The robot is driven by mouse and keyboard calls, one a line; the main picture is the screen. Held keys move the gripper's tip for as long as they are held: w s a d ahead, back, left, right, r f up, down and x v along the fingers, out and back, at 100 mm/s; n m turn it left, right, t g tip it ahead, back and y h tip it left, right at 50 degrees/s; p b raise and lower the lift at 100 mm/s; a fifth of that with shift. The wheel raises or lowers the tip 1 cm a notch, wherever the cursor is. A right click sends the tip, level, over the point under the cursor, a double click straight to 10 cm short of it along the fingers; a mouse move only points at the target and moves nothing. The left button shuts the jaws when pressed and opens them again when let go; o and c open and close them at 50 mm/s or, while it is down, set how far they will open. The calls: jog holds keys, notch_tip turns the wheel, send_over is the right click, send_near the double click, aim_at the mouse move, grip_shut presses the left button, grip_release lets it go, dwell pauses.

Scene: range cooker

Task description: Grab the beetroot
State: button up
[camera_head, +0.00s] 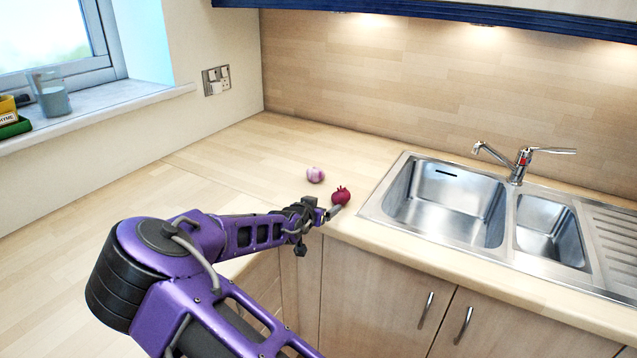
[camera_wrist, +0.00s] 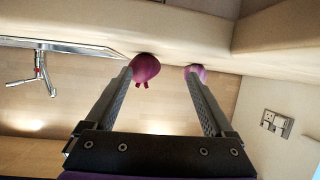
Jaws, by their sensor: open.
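The beetroot (camera_head: 341,195) is a small dark red-purple bulb with a short stubby top. It sits on the wooden worktop just left of the sink. In the wrist view the beetroot (camera_wrist: 145,68) shows at the tip of the left finger, partly overlapped by it. My gripper (camera_head: 325,212) is at the worktop's front edge, close to the beetroot. In the wrist view my gripper (camera_wrist: 160,75) is open, with two long fingers spread apart. The beetroot lies toward the left finger, and I cannot tell whether they touch.
A pale purple onion (camera_head: 315,174) lies behind and left of the beetroot; it shows by the right fingertip in the wrist view (camera_wrist: 197,72). The steel sink (camera_head: 400,222) with its tap (camera_head: 520,165) is on the right. The worktop at left is clear. A glass (camera_head: 52,98) stands on the windowsill.

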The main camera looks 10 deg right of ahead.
aim_at(338, 199)
jog(key=shift+m, duration=0.3)
jog(key=d, duration=0.1)
jog(key=w+d, duration=0.1)
jog(key=d, duration=0.2)
jog(key=shift+w+d+r, duration=0.1)
jog(key=shift+w+d, duration=0.1)
jog(key=shift+w, duration=0.45)
jog(key=x, duration=0.4)
jog(key=shift+w, duration=0.1)
jog(key=shift+c, duration=0.3)
